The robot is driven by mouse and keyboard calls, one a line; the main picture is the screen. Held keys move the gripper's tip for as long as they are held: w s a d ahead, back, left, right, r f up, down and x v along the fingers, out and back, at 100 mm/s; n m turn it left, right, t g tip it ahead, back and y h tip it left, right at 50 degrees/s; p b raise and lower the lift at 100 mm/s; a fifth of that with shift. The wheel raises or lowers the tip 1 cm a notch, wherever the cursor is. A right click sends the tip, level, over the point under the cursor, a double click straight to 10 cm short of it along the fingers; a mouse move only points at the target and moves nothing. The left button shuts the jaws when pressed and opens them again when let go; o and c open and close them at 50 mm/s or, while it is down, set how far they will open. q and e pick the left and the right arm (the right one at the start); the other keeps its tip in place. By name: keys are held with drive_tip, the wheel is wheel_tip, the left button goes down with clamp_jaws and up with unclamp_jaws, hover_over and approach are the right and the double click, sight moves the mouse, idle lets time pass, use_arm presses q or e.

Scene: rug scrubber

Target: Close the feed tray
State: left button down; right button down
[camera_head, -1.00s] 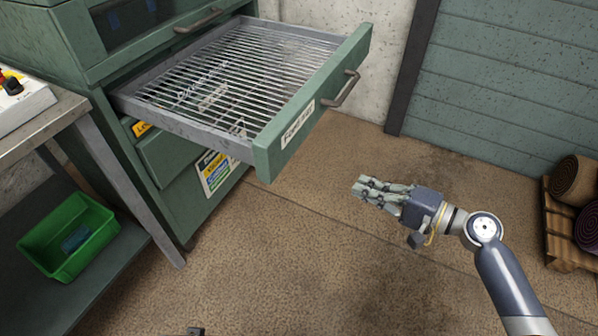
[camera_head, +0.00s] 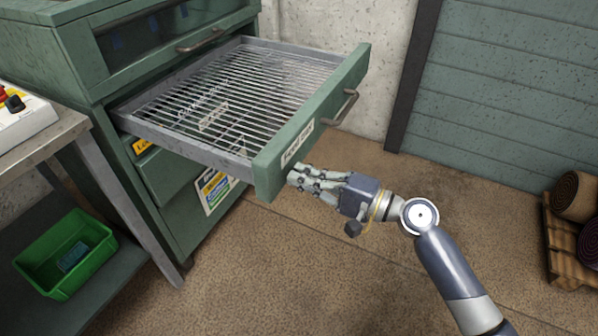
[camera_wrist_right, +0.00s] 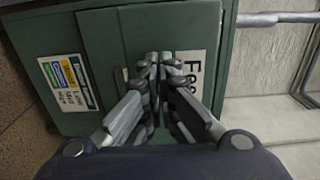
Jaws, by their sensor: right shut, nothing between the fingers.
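The feed tray (camera_head: 222,88) is a grey, wire-grid drawer with a green front panel (camera_head: 330,97). It stands pulled far out of the green machine (camera_head: 78,38). Its front carries a white label (camera_head: 297,144) and a bar handle (camera_head: 342,108). My right gripper (camera_head: 292,177) is shut and empty, close to the lower left part of the front panel. In the right wrist view, the shut fingertips (camera_wrist_right: 159,58) overlap the panel beside the partly hidden label (camera_wrist_right: 187,84). I cannot tell whether they touch it. My left gripper is not in view.
A metal side table (camera_head: 50,143) stands at left, with a white control box (camera_head: 20,118) on top and a green bin (camera_head: 66,254) on its lower shelf. Rolled rugs lie on a wooden pallet (camera_head: 563,250) at right. The brown floor between is clear.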

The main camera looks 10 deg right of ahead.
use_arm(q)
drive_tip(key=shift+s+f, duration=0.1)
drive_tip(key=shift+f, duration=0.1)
use_arm(e)
drive_tip(key=shift+w+a, duration=0.3)
drive_tip(key=shift+a, duration=0.15)
